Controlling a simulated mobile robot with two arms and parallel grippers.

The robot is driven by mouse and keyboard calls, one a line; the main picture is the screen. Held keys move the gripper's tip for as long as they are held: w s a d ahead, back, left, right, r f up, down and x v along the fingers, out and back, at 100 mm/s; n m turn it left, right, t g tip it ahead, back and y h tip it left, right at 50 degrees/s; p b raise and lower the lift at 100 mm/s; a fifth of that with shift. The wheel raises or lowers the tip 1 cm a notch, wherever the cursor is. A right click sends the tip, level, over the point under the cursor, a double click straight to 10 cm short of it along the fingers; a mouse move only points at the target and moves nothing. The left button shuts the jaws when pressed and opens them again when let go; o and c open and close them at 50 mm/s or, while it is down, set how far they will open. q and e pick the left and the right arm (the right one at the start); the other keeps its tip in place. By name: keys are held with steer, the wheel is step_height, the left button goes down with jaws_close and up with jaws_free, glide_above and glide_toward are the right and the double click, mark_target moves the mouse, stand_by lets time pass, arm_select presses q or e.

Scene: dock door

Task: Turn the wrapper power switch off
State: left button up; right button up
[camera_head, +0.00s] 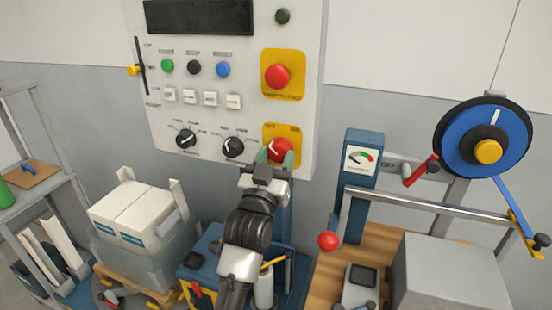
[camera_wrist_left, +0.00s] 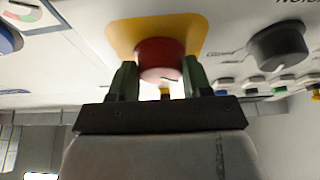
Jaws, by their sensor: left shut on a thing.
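The wrapper power switch is a red rotary knob (camera_head: 281,150) with a white mark, on a yellow plate (camera_head: 295,132) at the lower right of the light grey control panel (camera_head: 180,85). My left gripper (camera_head: 274,160) reaches up to it from below, with its green fingertips on either side of the knob. In the left wrist view the red knob (camera_wrist_left: 160,58) sits between the two fingers (camera_wrist_left: 155,82), which are shut on it. The fingers partly cover the knob and the plate's lettering. My right gripper is not in view.
Above the switch is a red mushroom button (camera_head: 277,77) on a yellow plate. Black dials (camera_head: 233,147) lie to its left. To the right stand a blue gauge post (camera_head: 361,170), a red-handled lever (camera_head: 420,170) and a blue reel (camera_head: 470,125). White boxes (camera_head: 138,213) stand lower left.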

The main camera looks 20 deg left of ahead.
arm_select(q)
steer(key=o, duration=0.9)
steer(key=shift+b+v, duration=1.35)
steer(key=shift+v, duration=4.05)
steer(key=shift+d+f, duration=0.1)
